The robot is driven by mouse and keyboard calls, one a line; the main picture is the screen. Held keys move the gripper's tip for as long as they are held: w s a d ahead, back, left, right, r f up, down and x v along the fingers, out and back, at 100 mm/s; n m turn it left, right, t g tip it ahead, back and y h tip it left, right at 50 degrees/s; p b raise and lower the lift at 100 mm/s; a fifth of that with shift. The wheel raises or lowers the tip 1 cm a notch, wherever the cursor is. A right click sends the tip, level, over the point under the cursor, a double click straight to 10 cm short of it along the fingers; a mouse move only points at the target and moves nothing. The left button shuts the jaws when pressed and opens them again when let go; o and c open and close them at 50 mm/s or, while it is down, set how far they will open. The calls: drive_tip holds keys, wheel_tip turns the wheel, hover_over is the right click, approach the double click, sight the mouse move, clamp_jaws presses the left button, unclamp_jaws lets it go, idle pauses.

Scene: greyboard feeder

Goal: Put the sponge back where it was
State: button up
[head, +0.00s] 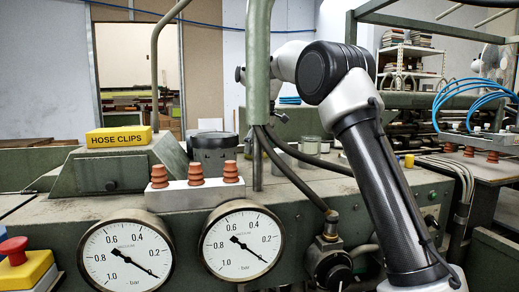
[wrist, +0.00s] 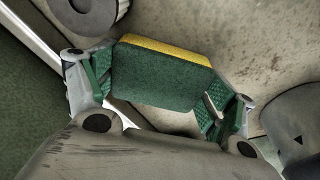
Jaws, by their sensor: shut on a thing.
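The sponge (wrist: 158,75), green with a yellow layer along its far edge, lies between the two fingers of my gripper (wrist: 157,86) in the wrist view. The green finger pads press on its left and right ends. Below and behind it shows a worn, stained grey-green surface (wrist: 250,35); I cannot tell how far the sponge is above it. In the head view my arm reaches over the machine and its end passes behind the green upright post. The gripper and sponge are not visible there.
A yellow hose clips box (head: 118,137) sits on the machine at left. A white block (head: 195,194) with red-brown suction cups stands in front of a dark round part (head: 213,152). The green post (head: 258,80) rises mid-view. Grey round parts (wrist: 88,12) and (wrist: 296,118) flank the sponge.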

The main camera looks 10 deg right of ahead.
drive_tip(key=o, duration=0.8)
drive_tip(key=r, duration=0.4)
drive_tip(key=s+d+r, duration=0.1)
drive_tip(key=r, duration=0.7)
drive_tip(key=shift+s+d, duration=0.15)
drive_tip(key=shift+d, duration=0.05)
